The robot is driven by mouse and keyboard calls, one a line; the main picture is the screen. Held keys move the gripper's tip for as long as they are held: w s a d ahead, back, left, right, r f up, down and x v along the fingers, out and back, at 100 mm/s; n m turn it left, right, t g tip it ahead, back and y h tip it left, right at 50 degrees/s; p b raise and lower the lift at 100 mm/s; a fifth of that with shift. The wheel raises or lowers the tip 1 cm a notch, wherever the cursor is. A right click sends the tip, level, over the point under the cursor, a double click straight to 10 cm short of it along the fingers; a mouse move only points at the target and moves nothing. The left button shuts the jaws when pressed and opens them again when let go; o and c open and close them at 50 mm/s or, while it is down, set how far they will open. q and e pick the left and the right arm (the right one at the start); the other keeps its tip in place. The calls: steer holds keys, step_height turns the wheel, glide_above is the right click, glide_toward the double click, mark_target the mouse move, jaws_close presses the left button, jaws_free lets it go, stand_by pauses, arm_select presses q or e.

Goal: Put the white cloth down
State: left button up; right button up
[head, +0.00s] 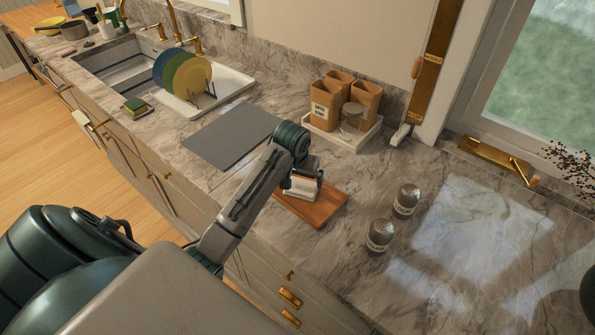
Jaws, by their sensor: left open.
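My left gripper (302,181) is over the back left part of a wooden board (322,208) on the marble counter. It is open. A small folded white cloth (299,194) shows right under the gripper, on or just above the board; the gripper covers part of it, and I cannot tell whether the fingers touch it. My right gripper is out of view.
A grey mat (232,134) lies behind and left of the board. A white tray (343,140) with brown canisters stands behind it. Two glass jars (379,235) (406,199) stand to the right. A plate rack (197,99) and sink (117,64) are farther left.

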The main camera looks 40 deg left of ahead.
arm_select(q)
steer(key=b+v, duration=0.1)
steer(key=v, duration=0.5)
steer(key=shift+r+b, duration=0.3)
steer(key=shift+b, duration=0.05)
steer(key=shift+s, duration=0.1)
